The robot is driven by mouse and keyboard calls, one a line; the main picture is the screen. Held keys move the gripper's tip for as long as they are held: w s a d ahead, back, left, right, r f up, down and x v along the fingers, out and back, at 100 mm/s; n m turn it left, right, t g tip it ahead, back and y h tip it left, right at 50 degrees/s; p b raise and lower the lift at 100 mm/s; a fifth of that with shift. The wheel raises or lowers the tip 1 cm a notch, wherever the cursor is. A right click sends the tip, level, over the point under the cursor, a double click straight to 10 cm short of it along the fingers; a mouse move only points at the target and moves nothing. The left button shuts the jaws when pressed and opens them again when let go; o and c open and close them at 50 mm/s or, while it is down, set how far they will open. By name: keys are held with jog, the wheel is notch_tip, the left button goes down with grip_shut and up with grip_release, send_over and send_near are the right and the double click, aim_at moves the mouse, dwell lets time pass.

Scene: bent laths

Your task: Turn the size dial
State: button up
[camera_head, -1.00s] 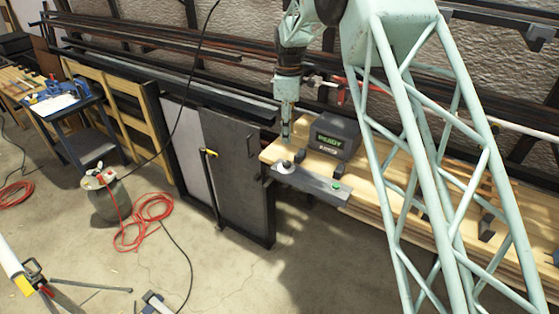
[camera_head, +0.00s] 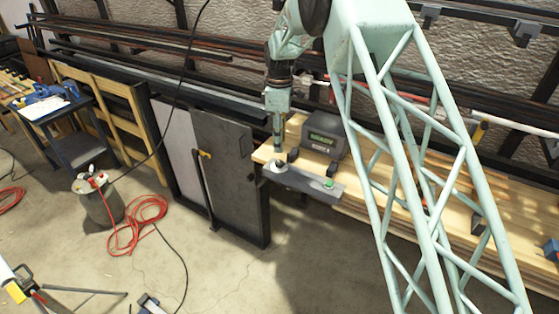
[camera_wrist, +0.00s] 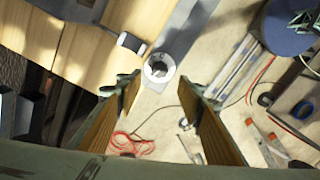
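The size dial (camera_head: 281,168) is a pale round knob on the left end of a grey control bar (camera_head: 307,182) along the bench's front edge. In the wrist view the dial (camera_wrist: 160,68) shows a light ring with a dark centre, just beyond the gap between the fingertips. My gripper (camera_head: 277,148) points down over the bench corner, a little above and behind the dial in the head view. In the wrist view my gripper (camera_wrist: 160,84) has its two wood-coloured fingers apart, with nothing between them. A green button (camera_head: 329,184) sits at the bar's right end.
A dark display box (camera_head: 325,141) with small green text stands behind the bar. Dark blocks (camera_head: 293,155) sit on the wooden bench (camera_head: 264,154). A dark panel (camera_head: 226,165) stands left of the bench. Red hose and a black cable lie on the floor.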

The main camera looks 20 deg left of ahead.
aim_at(280, 162)
jog(key=shift+f, duration=4.75)
jog(key=shift+c, duration=0.6)
jog(key=c, duration=0.8)
